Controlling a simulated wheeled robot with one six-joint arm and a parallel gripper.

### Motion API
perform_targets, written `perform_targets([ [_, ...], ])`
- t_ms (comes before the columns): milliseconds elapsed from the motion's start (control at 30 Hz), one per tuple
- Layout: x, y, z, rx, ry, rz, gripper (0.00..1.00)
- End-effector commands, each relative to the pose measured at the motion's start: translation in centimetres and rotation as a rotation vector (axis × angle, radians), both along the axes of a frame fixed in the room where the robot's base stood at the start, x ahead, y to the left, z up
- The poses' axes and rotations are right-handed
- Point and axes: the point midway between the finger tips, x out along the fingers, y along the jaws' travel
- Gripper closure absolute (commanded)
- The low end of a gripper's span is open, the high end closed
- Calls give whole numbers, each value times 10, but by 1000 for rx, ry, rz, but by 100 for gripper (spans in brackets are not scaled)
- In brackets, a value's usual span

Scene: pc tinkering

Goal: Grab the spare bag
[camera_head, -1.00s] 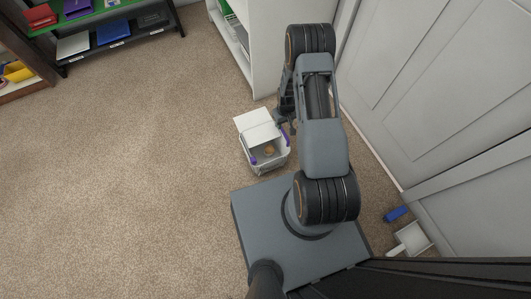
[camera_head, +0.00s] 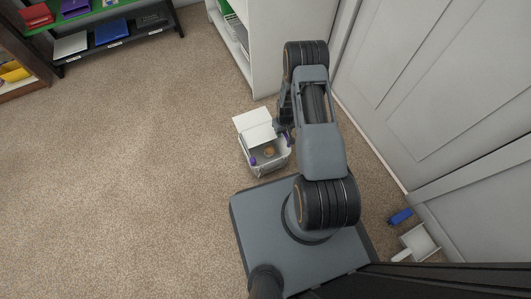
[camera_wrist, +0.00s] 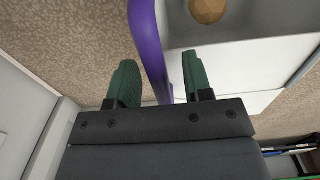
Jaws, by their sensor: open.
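A small white, open bag (camera_head: 265,160) with purple handles stands on the carpet in front of my base in the head view. A white flap or sheet rises at its back, and a small round brown thing lies inside. In the wrist view, one purple handle (camera_wrist: 150,45) runs between the two green fingers of my gripper (camera_wrist: 158,64). The gripper is open, with gaps showing beside the handle. The bag's pale wall (camera_wrist: 240,62) lies just right of the handle. In the head view my arm partly hides the gripper at the bag's right side.
A white shelf unit (camera_head: 275,45) stands behind the bag, close to my arm. A white panelled wall (camera_head: 430,90) runs along the right. A dustpan (camera_head: 418,242) and a blue item (camera_head: 400,216) lie near it. Open carpet (camera_head: 130,180) spreads to the left.

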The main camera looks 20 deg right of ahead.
Motion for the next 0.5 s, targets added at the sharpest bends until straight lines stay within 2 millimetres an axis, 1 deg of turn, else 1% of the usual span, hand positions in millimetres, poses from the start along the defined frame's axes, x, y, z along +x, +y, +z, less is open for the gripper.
perform_targets([
  [67, 0, 0, 1, 0, -1, 0, 54],
  [500, 0, 0, 1, 0, -1, 0, 95],
])
